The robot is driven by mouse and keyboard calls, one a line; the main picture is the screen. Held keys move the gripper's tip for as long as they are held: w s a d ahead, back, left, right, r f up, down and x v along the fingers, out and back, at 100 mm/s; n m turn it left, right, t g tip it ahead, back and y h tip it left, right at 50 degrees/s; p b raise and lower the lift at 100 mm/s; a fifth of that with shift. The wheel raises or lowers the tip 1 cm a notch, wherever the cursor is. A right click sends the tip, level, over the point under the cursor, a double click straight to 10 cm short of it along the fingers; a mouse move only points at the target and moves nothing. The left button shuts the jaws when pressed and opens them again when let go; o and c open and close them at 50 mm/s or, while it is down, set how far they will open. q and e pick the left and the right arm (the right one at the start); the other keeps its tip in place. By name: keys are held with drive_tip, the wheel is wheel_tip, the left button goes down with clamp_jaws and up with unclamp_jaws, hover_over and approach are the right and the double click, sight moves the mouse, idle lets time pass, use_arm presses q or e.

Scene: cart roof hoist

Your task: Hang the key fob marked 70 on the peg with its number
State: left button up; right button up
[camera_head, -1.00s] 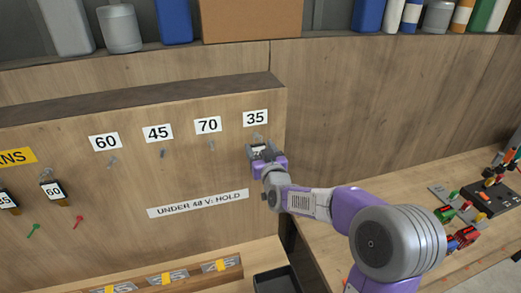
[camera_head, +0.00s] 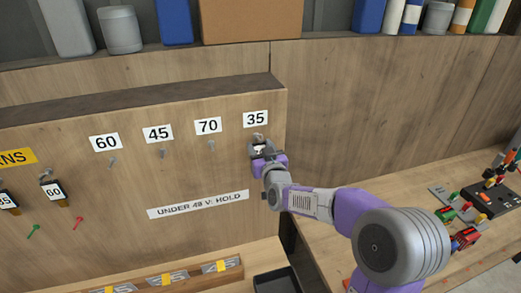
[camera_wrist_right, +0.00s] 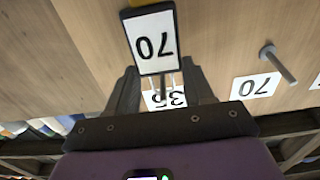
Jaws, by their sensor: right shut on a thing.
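The key fob marked 70 (camera_wrist_right: 153,42) is a white-faced, dark-edged tag, upside down in the right wrist view. My right gripper (camera_head: 260,149) is shut on it, close to the board under the 35 label (camera_head: 255,119). The 70 label (camera_head: 208,125) has a bare peg (camera_head: 211,146) below it, left of my gripper. In the right wrist view this peg (camera_wrist_right: 278,62) stands to the right of the fob and apart from it. My right fingers (camera_wrist_right: 160,85) partly cover the 35 label (camera_wrist_right: 165,99). My left gripper is out of view.
Fobs marked 60 (camera_head: 53,191) and 35 (camera_head: 8,199) hang on the board at left. The pegs under 60 (camera_head: 112,162) and 45 (camera_head: 162,153) are bare. A dark tray (camera_head: 275,281) sits below. A workbench with parts (camera_head: 480,200) stands at right.

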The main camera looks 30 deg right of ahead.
drive_tip(key=s, duration=0.3)
drive_tip(key=s+a+r, duration=0.1)
drive_tip(key=shift+s+r, duration=0.1)
drive_tip(key=shift+s, duration=0.25)
idle(0.7)
drive_tip(key=shift+s+a, duration=0.1)
drive_tip(key=shift+b+v, duration=0.5)
drive_tip(key=shift+v, duration=1.85)
